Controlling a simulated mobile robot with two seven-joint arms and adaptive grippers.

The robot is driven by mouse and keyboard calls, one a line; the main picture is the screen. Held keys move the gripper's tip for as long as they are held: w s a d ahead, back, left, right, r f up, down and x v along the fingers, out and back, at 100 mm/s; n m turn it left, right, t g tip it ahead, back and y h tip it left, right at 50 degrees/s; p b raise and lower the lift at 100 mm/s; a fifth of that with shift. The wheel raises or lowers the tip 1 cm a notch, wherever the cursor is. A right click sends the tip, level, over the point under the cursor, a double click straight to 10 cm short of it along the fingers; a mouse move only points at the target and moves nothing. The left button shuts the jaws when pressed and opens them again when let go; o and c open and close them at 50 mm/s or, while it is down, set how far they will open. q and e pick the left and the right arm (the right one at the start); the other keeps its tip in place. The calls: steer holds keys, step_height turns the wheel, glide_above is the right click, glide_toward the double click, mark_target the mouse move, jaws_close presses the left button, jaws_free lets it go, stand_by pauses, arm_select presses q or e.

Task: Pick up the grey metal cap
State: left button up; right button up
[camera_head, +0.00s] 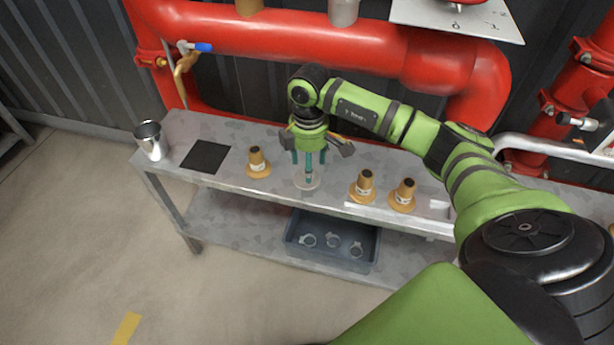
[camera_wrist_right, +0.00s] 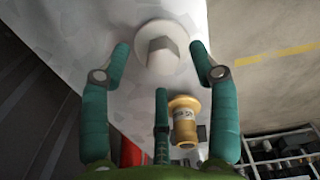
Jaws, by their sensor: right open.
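The grey metal cap (camera_head: 306,184) lies on the metal bench, a pale round disc with a raised hexagonal top. It also shows in the right wrist view (camera_wrist_right: 162,54), near the top and roughly centred between the fingers. My right gripper (camera_head: 309,165) points down over the cap, its teal fingers spread and open with nothing held. In the head view the fingers hide part of the cap. Whether any finger touches it, I cannot tell. My left gripper is not in view.
Brass fittings stand on the bench, one left of the gripper (camera_head: 257,163) and two to the right. A steel cup (camera_head: 151,140) and black mat (camera_head: 206,157) are at the left end. A bin (camera_head: 300,228) sits on the lower shelf. Red pipes (camera_head: 290,35) run behind.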

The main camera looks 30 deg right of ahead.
steer(key=shift+f, duration=1.55)
jaws_close()
steer(key=shift+r, duration=0.15)
